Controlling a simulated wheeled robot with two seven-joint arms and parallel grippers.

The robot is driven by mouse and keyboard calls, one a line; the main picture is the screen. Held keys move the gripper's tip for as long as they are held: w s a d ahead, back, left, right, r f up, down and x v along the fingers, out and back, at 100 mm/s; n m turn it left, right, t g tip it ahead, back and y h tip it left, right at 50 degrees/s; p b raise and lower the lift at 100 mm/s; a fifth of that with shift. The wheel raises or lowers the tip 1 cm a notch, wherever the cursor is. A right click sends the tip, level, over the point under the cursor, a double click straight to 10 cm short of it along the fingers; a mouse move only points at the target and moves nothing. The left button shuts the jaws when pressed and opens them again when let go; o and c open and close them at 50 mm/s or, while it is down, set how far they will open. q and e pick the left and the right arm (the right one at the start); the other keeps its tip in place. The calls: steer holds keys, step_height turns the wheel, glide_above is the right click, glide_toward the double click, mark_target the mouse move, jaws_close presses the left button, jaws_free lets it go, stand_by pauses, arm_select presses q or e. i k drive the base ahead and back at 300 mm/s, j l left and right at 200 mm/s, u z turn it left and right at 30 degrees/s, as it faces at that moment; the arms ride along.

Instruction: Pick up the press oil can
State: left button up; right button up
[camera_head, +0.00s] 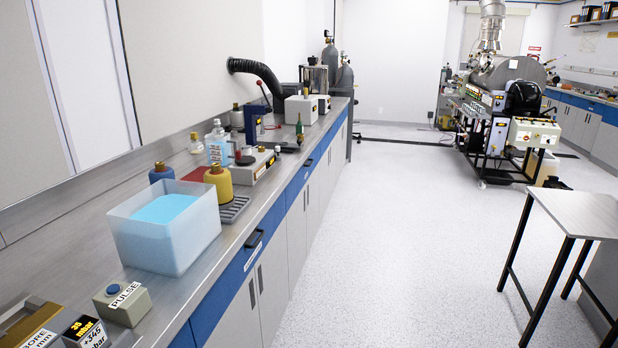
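No can in the head view carries a label that I can read as press oil. A small dark green bottle with a narrow top (299,127) stands upright on the counter near its front edge, to the right of a blue lever press (254,121) with a red-tipped handle. A yellow container with a brass-coloured cap (218,183) stands nearer, behind the white tub. A dark blue container with a yellowish top (161,174) stands to its left. I cannot tell for certain which one is the press oil can. Neither of my grippers is in view.
A long steel counter (80,240) runs along the left wall. A white tub of blue liquid (165,238) and a PULSE button box (122,302) stand on its near part. The pale floor (400,230) is clear between the counter and a metal table (585,212) at right.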

mark_target(299, 126)
steer(key=i+l+u, duration=0.3)
steer(key=i+l, duration=0.7)
steer(key=i, duration=0.35)
steer(key=i+l+u, duration=0.25)
steer(key=i+l, duration=1)
